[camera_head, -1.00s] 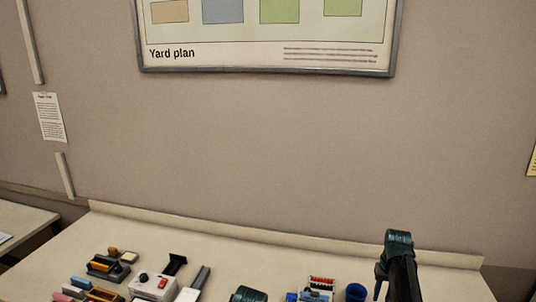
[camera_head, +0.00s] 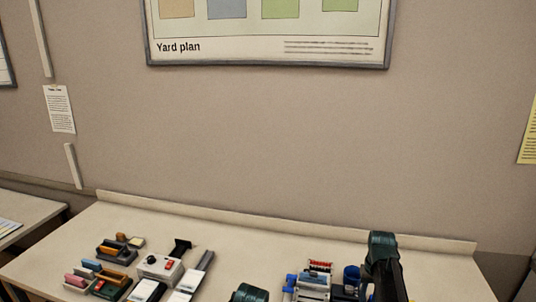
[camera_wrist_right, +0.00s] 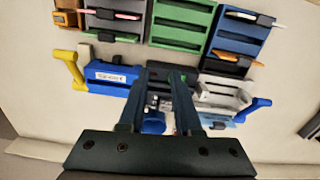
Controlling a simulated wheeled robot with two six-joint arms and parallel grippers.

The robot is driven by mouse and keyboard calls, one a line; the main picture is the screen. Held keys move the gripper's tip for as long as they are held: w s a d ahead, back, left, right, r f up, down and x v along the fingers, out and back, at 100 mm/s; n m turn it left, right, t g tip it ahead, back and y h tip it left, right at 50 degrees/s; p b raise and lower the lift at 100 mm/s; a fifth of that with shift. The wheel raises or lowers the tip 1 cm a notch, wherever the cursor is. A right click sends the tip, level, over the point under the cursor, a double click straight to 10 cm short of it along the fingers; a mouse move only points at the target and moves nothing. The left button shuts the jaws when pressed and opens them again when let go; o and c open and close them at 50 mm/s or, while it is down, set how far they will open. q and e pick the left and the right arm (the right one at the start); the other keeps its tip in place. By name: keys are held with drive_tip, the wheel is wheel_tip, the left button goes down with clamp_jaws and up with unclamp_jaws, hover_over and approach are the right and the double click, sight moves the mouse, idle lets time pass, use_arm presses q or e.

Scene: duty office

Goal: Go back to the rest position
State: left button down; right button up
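In the right wrist view my right gripper (camera_wrist_right: 166,80) points over the table, its two dark fingers apart with nothing seen held between them. In the head view a dark link of my right arm stands at the lower right, and its fingertips are hidden. A dark green part of my left arm shows at the bottom middle edge of the head view; the left gripper itself is out of view. The table (camera_head: 280,249) stands below the wall, with desk items on both sides of it.
At the right are a blue cup (camera_head: 351,275) and a blue-and-white device (camera_head: 313,284), close to my right arm. The back middle is clear. Another table (camera_head: 25,222) stands left.

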drive_tip(key=s+a+f+n+b, duration=0.2)
drive_tip(key=s+a+f+b, duration=0.3)
drive_tip(key=s+a, duration=0.4)
drive_tip(key=s+a+f+n+h+b, duration=0.1)
drive_tip(key=s+a+f+n+b, duration=0.2)
drive_tip(key=s+a, duration=0.6)
drive_tip(key=a+f+b, duration=0.2)
drive_tip(key=a, duration=0.5)
drive_tip(key=shift+s+a+f+n, duration=0.2)
drive_tip(key=shift+a+f+n, duration=0.1)
drive_tip(key=shift+a, duration=0.05)
